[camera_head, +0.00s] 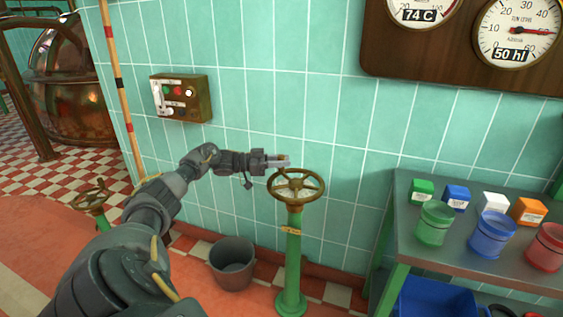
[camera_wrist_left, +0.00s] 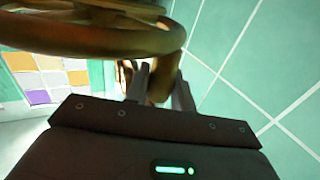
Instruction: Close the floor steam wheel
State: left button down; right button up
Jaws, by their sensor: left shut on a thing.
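A bronze handwheel (camera_head: 310,197) tops a green floor post (camera_head: 293,262) in front of the tiled wall. My left gripper (camera_head: 283,161) is at the wheel's far upper edge. In the left wrist view the wheel's rim (camera_wrist_left: 90,38) fills the upper left, and the left gripper's fingers (camera_wrist_left: 160,88) are shut on a part of the wheel between them. The exact hold is partly hidden in the head view. A second, smaller-looking wheel (camera_head: 92,193) stands at the left on a green stem. My right gripper is in neither view.
A grey bucket (camera_head: 232,262) stands on the floor left of the post. A metal table (camera_head: 440,255) with coloured jars and small boxes is at the right. A switch box (camera_head: 180,97) and a gauge board (camera_head: 440,66) hang on the wall.

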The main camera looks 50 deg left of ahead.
pick_arm(q)
jog(key=shift+a+r, duration=0.1)
jog(key=shift+r, duration=0.05)
jog(key=c, duration=1.2)
grip_release()
jog(key=shift+w, duration=0.15)
jog(key=shift+c, duration=0.2)
jog(key=v, duration=1)
jog(key=shift+s+a, duration=0.2)
jog(key=shift+s, duration=0.15)
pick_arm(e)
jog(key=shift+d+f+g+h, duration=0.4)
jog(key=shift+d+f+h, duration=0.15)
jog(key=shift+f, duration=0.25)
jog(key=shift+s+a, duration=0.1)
